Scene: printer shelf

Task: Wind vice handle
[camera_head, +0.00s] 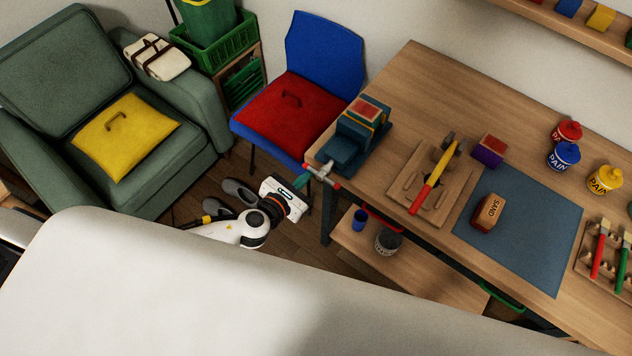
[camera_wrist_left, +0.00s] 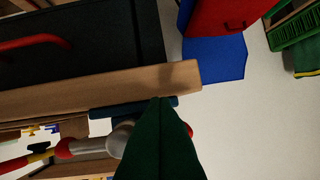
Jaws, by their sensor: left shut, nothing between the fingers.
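In the left wrist view the shut fingers (camera_wrist_left: 160,135) cover part of the handle area. The grey vice screw (camera_wrist_left: 120,138) shows just left of them, and a red end peeks out at their right. My right gripper is not in view.
The workbench (camera_head: 405,80) holds a wooden tool rack (camera_head: 433,185), a blue mat (camera_head: 530,230), a sanding block (camera_head: 488,212) and paint bottles. A lower shelf holds cans. A blue chair (camera_head: 318,45) with a red cushion stands left of the vice. A green armchair (camera_head: 60,75) is farther left.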

